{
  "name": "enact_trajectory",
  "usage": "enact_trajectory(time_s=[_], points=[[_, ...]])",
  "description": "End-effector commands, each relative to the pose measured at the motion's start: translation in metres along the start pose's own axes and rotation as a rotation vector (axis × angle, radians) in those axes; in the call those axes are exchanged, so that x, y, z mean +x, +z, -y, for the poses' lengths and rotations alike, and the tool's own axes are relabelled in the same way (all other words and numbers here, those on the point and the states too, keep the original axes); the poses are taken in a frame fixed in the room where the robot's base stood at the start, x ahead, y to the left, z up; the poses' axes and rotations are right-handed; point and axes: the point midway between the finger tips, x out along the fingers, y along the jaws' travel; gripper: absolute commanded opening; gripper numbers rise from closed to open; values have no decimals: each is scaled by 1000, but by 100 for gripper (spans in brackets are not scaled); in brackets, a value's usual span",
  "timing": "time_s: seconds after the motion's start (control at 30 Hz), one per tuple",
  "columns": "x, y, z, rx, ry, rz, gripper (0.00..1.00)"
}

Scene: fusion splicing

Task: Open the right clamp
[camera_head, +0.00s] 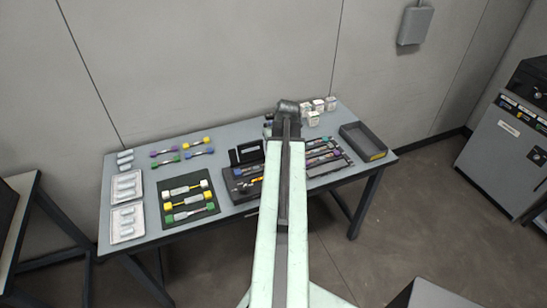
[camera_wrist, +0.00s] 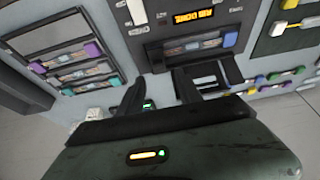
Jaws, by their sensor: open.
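The fusion splicer (camera_head: 240,190) is a dark box on the table in the head view, its right side hidden by my arm. In the wrist view the splicer (camera_wrist: 205,48) is seen turned around, with a lit orange display (camera_wrist: 194,16) and a dark raised part (camera_wrist: 222,72). A blue clamp piece (camera_wrist: 230,39) is at its right in that view. I cannot pick out the right clamp for sure. My gripper (camera_wrist: 159,92) shows two dark fingers spread apart, with nothing seen held between them. The fingers are near the splicer's raised part; I cannot tell any contact.
A rack (camera_wrist: 70,45) with purple- and teal-ended pieces lies beside the splicer. A black mat (camera_head: 169,187) with yellow- and green-ended pieces lies to its left in the head view. White trays (camera_head: 115,228) are further left. An empty dark tray (camera_head: 378,149) is at the right.

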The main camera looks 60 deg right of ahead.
Motion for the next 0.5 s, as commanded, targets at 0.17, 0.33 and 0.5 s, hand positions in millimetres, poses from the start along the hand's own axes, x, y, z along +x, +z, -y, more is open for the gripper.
enact_trajectory(time_s=[0.17, 0.33, 0.5], points=[[1, 1, -6, 4, 4, -4, 42], [18, 2, -5, 4, 3, -3, 42], [50, 3, -5, 4, 3, -3, 42]])
